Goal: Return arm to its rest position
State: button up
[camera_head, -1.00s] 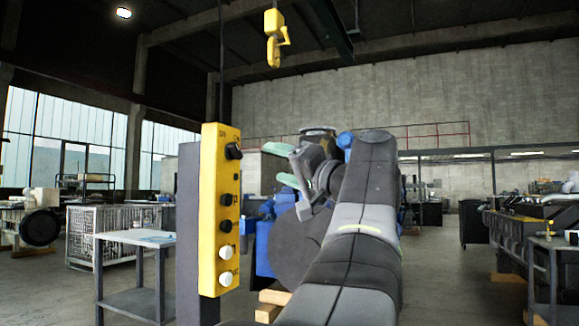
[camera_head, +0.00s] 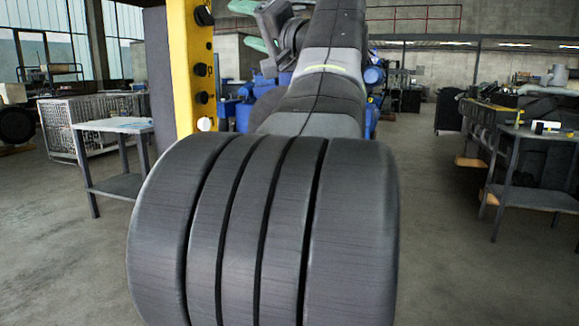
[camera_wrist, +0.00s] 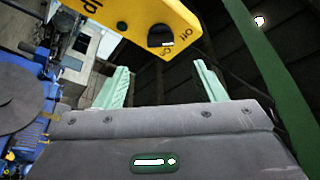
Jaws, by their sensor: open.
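My gripper (camera_head: 241,25) is near the top of the head view, beside the right side of the yellow control box (camera_head: 193,70). In the wrist view my gripper (camera_wrist: 161,68) shows two pale green fingers standing well apart, with nothing between them. The yellow control box (camera_wrist: 105,28) fills the top of the wrist view, with a dark knob (camera_wrist: 160,38) marked ON and OFF just beyond the fingertips. I cannot tell the gap between fingertips and box. My arm stretches forward, with its large dark grey joint filling the lower middle of the head view.
Blue machinery (camera_head: 245,112) stands behind my arm, partly hidden. A small grey table (camera_head: 116,125) and a mesh crate (camera_head: 62,118) are at left. A workbench (camera_head: 545,132) with tools stands at right. Open concrete floor (camera_head: 450,250) lies at lower right.

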aim_at(210, 12)
jog(key=x, duration=1.1)
jog(key=shift+p, duration=0.35)
jog(key=v, duration=1.4)
jog(key=x, duration=1.4)
jog(key=shift+w+a+r, duration=0.1)
jog(key=shift+a, duration=0.1)
jog(key=shift+d+r+m+p, duration=0.1)
jog(key=shift+r+m+p, duration=0.15)
jog(key=shift+p, duration=0.5)
jog(key=shift+d+m+h+p, duration=0.1)
jog(key=shift+m+h+p, duration=0.5)
jog(key=shift+p, duration=0.3)
jog(key=m+h+p, duration=0.1)
jog(key=m+p, duration=0.2)
jog(key=p, duration=0.2)
jog(key=m+h+p, duration=0.1)
jog(key=m+p, duration=0.2)
jog(key=p, duration=0.2)
jog(key=shift+r, duration=0.15)
jog(key=m+p, duration=0.2)
jog(key=p, duration=0.4)
jog(key=m+g+h+p, duration=0.1)
jog(key=m+p, duration=0.2)
jog(key=p, duration=0.2)
jog(key=shift+r+g+p, duration=0.1)
jog(key=shift+g+p, duration=0.2)
jog(key=shift+p, duration=0.05)
jog(key=shift+m+h+p, duration=0.3)
jog(key=shift+m+p, duration=0.05)
jog(key=shift+p, duration=0.2)
